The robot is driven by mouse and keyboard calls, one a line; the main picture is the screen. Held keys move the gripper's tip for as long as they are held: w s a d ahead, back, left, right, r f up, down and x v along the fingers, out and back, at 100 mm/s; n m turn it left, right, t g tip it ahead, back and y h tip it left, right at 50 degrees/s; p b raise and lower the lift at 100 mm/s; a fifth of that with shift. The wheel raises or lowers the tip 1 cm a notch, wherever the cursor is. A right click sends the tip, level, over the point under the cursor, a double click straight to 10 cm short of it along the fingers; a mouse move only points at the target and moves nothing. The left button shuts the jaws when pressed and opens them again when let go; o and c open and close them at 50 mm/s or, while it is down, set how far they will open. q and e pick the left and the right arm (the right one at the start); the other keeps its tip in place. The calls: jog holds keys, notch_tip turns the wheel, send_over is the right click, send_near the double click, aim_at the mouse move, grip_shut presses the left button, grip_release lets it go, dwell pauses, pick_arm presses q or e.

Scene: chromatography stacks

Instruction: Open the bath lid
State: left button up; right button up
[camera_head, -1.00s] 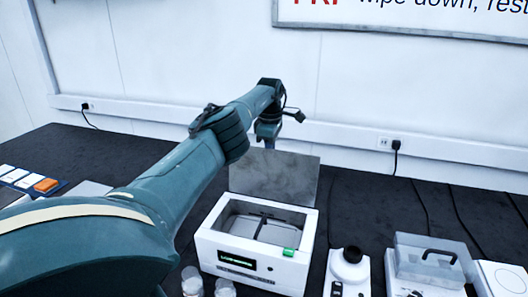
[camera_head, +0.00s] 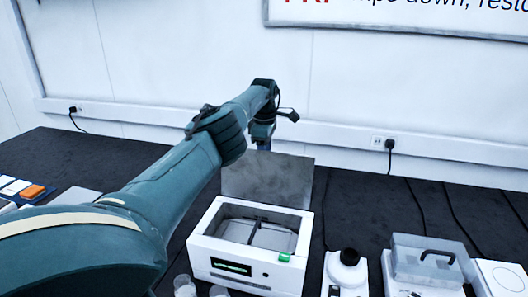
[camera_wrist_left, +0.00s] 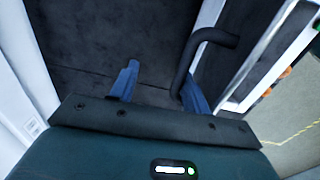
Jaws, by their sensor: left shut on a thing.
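The bath (camera_head: 205,247) is a white box with a dark display and a green tab on its front right rim. Its grey lid (camera_head: 268,180) stands raised at the back edge, and the basin inside shows. My left arm reaches over from the left, with my left gripper (camera_head: 262,143) behind the lid's top edge, partly hidden. In the left wrist view a black bent handle (camera_wrist_left: 198,52) runs down to the blue fingers of the gripper (camera_wrist_left: 158,88), which is shut on it. The fingertips' contact is hard to see. My right gripper is not in view.
A white device with a black knob (camera_head: 349,257) stands right of the bath. Small jars (camera_head: 184,286) stand before the bath. An orange block (camera_head: 32,192) lies far left. The wall is behind.

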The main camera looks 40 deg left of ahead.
pick_arm(q)
jog(key=shift+w, duration=0.1)
notch_tip(320, 180, up, 13)
jog(key=s+p, duration=0.1)
jog(key=shift+d+p, duration=0.25)
jog(key=shift+p, duration=0.15)
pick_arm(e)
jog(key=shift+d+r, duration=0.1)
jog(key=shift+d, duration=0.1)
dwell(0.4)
